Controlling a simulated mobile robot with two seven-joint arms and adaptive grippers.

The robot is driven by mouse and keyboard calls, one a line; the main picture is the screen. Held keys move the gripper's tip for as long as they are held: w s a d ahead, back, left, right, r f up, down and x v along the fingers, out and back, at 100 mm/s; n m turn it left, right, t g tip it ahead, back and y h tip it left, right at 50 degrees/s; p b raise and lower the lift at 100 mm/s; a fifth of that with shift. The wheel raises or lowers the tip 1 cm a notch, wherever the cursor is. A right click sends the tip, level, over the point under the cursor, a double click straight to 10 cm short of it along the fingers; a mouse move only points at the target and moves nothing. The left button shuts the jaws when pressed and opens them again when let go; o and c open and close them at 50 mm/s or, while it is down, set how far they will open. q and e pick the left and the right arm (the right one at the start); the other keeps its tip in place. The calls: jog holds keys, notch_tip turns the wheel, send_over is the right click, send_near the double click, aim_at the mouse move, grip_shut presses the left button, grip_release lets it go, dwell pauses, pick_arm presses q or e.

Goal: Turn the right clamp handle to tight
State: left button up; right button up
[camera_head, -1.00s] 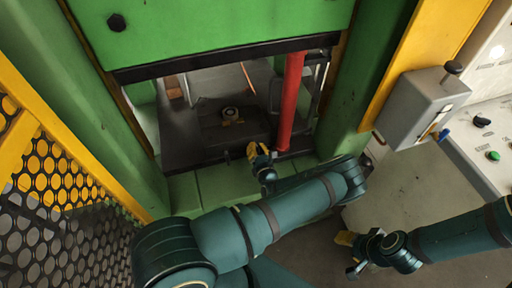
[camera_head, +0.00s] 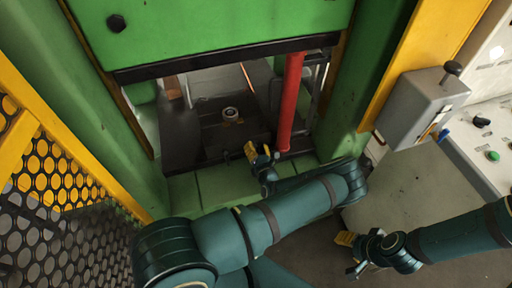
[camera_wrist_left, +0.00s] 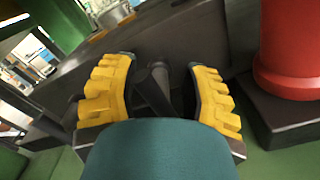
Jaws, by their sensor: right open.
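My left gripper (camera_head: 259,150) is at the front edge of the dark press bed, left of the red post's foot. In the left wrist view its yellow padded fingers (camera_wrist_left: 160,68) are apart. A dark rod, seemingly the right clamp handle (camera_wrist_left: 157,82), stands between them, with a visible gap on each side. In the head view that handle is too small and covered to make out. My right gripper (camera_head: 350,252) is open and empty over the floor at the lower right, away from the press.
A red post (camera_head: 291,100) stands close on the right; its foot (camera_wrist_left: 290,50) shows in the left wrist view. The green ram (camera_head: 220,30) hangs above the dark bed (camera_head: 180,135). A yellow mesh guard (camera_head: 60,170) is at left, a grey control box (camera_head: 422,108) at right.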

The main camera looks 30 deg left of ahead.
pick_arm(q)
jog(key=v, duration=1.2)
dwell(0.4)
